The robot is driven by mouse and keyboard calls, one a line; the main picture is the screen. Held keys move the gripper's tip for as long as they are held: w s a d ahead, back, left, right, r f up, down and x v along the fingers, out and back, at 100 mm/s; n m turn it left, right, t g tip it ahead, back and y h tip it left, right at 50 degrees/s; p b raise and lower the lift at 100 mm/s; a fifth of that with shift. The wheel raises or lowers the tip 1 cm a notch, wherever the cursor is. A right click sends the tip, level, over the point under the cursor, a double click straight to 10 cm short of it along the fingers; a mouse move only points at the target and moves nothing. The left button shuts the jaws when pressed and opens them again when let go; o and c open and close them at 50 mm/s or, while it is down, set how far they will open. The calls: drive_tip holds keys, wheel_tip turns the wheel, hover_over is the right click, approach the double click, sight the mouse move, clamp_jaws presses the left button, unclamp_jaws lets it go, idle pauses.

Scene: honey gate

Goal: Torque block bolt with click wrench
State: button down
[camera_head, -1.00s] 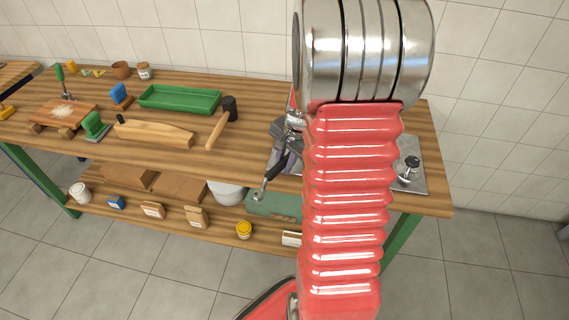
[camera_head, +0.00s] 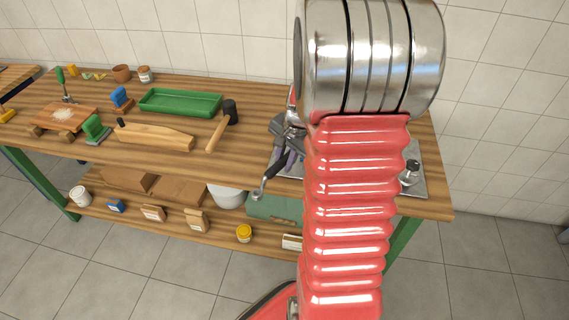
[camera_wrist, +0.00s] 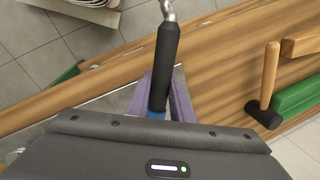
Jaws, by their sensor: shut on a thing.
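My gripper (camera_head: 286,152) is shut on the click wrench (camera_head: 274,166) above the bench's front right part. In the wrist view the wrench (camera_wrist: 167,55) has a black grip and a blue band; its bright metal end runs out at the top edge. Purple finger-like parts of my gripper (camera_wrist: 161,98) flank the grip. In the head view the wrench slants down to the left past the bench's front edge. A grey metal plate (camera_head: 412,187) lies on the bench, partly behind my arm. I cannot make out the block or its bolt.
A dark knob (camera_head: 411,170) stands on the plate at the right. The lower shelf (camera_head: 270,240) holds tins and boxes.

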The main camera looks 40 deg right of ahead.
drive_tip(key=shift+w+v, duration=0.25)
drive_tip(key=shift+v, duration=0.85)
drive_tip(key=shift+w+v, duration=0.25)
drive_tip(key=shift+v, duration=0.8)
drive_tip(key=shift+w+v, duration=0.25)
drive_tip(key=shift+v, duration=0.85)
drive_tip(key=shift+a+r, duration=0.2)
